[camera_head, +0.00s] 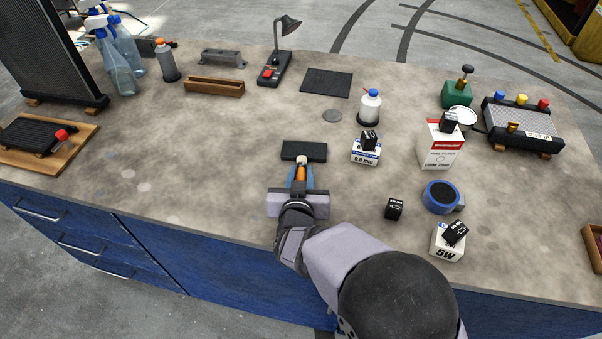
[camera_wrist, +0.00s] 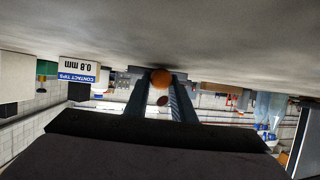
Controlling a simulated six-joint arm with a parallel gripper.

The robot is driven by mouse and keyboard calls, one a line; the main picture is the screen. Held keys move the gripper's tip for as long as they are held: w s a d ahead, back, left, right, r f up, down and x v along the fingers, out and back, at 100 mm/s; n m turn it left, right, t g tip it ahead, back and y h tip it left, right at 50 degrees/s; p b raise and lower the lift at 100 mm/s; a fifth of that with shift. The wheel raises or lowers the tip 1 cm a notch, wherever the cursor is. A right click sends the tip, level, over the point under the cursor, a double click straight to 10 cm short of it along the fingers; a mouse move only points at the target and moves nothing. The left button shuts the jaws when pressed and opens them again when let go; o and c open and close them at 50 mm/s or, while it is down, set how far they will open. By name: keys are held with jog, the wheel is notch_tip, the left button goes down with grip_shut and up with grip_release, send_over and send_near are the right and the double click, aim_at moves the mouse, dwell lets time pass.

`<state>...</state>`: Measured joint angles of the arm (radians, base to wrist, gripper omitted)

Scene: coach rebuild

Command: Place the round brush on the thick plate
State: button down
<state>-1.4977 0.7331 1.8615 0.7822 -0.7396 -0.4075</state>
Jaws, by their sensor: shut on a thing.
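My gripper (camera_head: 300,178) is near the bench's front middle, its blue fingers shut on the round brush (camera_head: 300,173). The brush has an orange handle and a pale tip pointing away from my arm. In the wrist view, its orange round end (camera_wrist: 160,78) shows between the fingertips (camera_wrist: 160,90). A dark rectangular block, apparently the thick plate (camera_head: 304,151), lies just beyond my gripper. The pale tip overlaps this plate in the head view; I cannot tell whether they touch. The fingers partly hide the brush.
A contact-tips box (camera_head: 366,156) with a black cube stands right of the plate. A blue round container (camera_head: 440,196) and other boxes stand farther right. Bench left of the plate is clear.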

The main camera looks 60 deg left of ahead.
jog(key=shift+f, duration=0.2)
jog(key=c, duration=1.5)
grip_release()
jog(key=shift+s+b, duration=0.1)
jog(key=shift+b, duration=0.25)
jog(key=shift+o, duration=0.5)
jog(key=shift+w+b+v, duration=0.15)
jog(key=shift+b+v, duration=0.25)
jog(key=shift+v, duration=1.4)
jog(key=shift+w+b+v, duration=0.1)
jog(key=shift+b+v, duration=0.3)
jog(key=shift+v, duration=1.4)
